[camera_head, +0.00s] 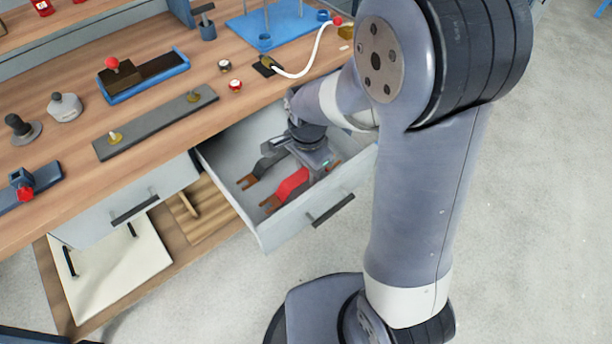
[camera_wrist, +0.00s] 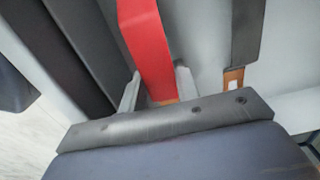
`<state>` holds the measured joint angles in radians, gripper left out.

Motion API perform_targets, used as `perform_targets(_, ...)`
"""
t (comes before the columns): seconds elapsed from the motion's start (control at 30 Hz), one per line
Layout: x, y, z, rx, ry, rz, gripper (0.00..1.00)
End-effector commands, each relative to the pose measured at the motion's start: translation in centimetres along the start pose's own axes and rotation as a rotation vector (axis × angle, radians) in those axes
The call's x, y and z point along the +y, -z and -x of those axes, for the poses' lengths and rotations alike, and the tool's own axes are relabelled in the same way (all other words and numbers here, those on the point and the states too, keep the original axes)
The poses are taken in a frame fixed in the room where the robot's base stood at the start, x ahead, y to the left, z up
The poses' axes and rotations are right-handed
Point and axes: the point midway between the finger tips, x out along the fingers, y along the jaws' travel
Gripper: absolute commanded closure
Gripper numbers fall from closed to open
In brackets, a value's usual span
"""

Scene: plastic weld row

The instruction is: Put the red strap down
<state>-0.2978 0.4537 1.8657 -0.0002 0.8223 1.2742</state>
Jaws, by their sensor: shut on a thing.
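The red strap (camera_head: 289,187) is inside the open drawer (camera_head: 249,219), its copper-coloured forked end toward the drawer front. My gripper (camera_head: 307,172) reaches down into the drawer and is shut on the red strap. In the wrist view the strap (camera_wrist: 147,42) passes between the two pale fingers (camera_wrist: 157,88). Whether the strap touches the drawer floor I cannot tell. A dark grey strap (camera_head: 264,165) with a similar copper end lies beside it, to its left in the head view and to its right in the wrist view (camera_wrist: 246,38).
The drawer walls stand close around my gripper. Above is the wooden workbench (camera_head: 60,120) with a grey bar (camera_head: 155,122), a blue tray (camera_head: 145,75) and a white cable (camera_head: 305,60). A shut drawer (camera_head: 110,220) is to the left. The floor at right is clear.

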Motion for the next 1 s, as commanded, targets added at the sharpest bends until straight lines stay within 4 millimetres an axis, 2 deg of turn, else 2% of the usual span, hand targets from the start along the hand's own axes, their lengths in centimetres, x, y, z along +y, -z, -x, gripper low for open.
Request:
perform_targets(0.1,0.1,0.0,-2.1,-0.001,-0.005,0.000,0.94)
perform_targets(0.2,0.1,0.0,-3.1,-0.001,-0.003,0.000,0.94)
perform_targets(0.57,0.0,0.0,-3.4,0.000,0.000,0.000,0.94)
perform_targets(0.6,0.0,0.0,-3.3,0.000,0.000,0.000,0.67)
perform_targets(0.83,0.0,0.0,-3.3,0.000,-0.001,0.000,0.48)
perform_targets(1.0,0.0,0.0,-3.3,0.000,-0.001,0.000,0.48)
